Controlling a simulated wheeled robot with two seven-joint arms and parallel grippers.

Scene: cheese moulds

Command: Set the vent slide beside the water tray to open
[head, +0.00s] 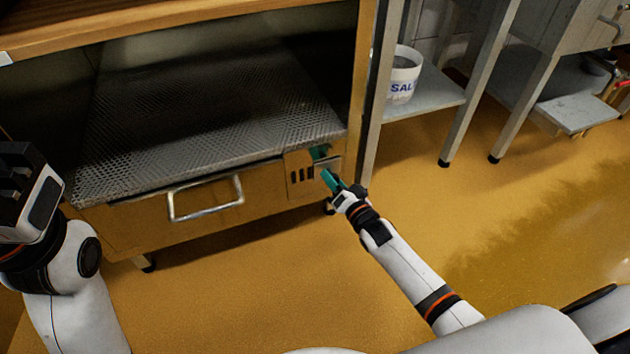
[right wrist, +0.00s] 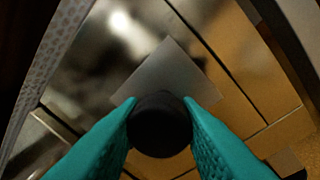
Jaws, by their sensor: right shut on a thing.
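The vent slide is a small metal plate (head: 331,163) on the cabinet's lower front, right of the water tray (head: 150,217) with its bar handle. Dark vent slots (head: 302,173) show uncovered left of the plate. My right gripper (head: 326,173) has its teal fingers at the plate. In the right wrist view, its fingers (right wrist: 160,125) are shut on a dark round knob (right wrist: 160,130), with the pale slide plate (right wrist: 168,78) behind it. Part of the plate is hidden by the fingers. My left gripper (head: 22,190) is raised at the left edge, away from the cabinet; its jaw opening is unclear.
A perforated metal shelf (head: 200,120) lies above the tray inside the wooden cabinet. A white salt bucket (head: 403,75) stands on a grey shelf (head: 430,92) to the right. The yellow floor before the cabinet is clear.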

